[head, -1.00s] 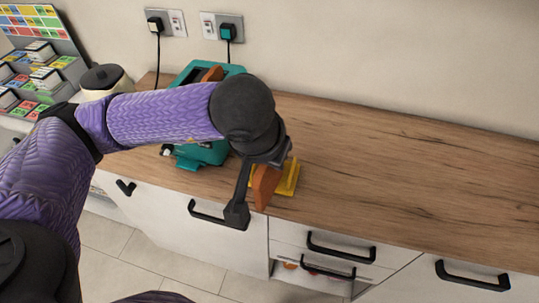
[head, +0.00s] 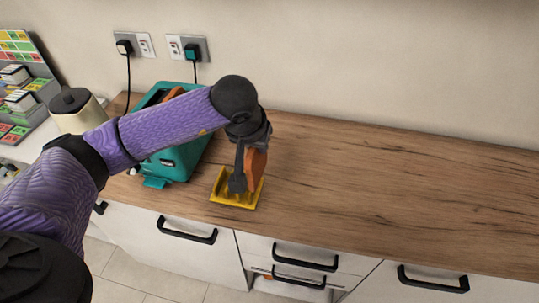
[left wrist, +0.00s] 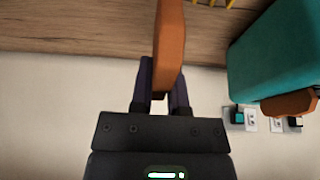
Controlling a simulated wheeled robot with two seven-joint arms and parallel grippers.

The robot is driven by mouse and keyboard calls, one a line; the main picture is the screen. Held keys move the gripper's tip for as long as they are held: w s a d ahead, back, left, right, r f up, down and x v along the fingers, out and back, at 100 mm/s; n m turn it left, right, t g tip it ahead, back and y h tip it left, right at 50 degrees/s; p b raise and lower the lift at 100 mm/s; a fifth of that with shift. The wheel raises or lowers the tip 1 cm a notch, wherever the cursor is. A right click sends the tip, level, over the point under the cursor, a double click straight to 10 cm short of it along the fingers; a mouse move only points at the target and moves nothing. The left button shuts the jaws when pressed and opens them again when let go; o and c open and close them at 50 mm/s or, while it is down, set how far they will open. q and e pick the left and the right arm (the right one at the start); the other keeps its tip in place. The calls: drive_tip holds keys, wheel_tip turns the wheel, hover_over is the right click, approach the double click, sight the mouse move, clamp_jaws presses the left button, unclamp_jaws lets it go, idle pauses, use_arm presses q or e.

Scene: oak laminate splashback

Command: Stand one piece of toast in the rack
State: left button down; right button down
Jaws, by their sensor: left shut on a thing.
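My left gripper (head: 246,183) is shut on a brown piece of toast (head: 257,167), held upright over the right part of the yellow rack (head: 232,204). The rack sits near the counter's front edge. I cannot tell whether the toast's lower edge touches it. In the left wrist view the toast (left wrist: 169,45) stands between the fingers of the gripper (left wrist: 163,98), and a bit of the rack (left wrist: 214,3) shows at the top edge. The teal toaster (head: 192,154) stands behind and left of the rack, with another piece of toast (head: 174,94) in it. My right gripper is out of view.
A cream canister with a dark lid (head: 78,108) and a stand of coloured cards (head: 22,75) are at the left. Plugs and sockets (head: 187,47) are on the wall. The wooden counter (head: 400,190) to the right is clear.

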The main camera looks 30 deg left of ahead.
use_arm(q)
drive_tip(key=shift+n, duration=0.3)
drive_tip(key=a, duration=0.1)
drive_tip(key=w+a, duration=0.1)
drive_tip(key=a+f, duration=0.1)
drive_tip(key=a, duration=0.1)
drive_tip(key=shift+w+p, duration=0.15)
drive_tip(key=shift+p, duration=0.15)
drive_tip(key=shift+d+f, duration=0.1)
wheel_tip(320, 180, down, 4)
drive_tip(key=b, duration=0.4)
drive_tip(key=shift+f, duration=0.15)
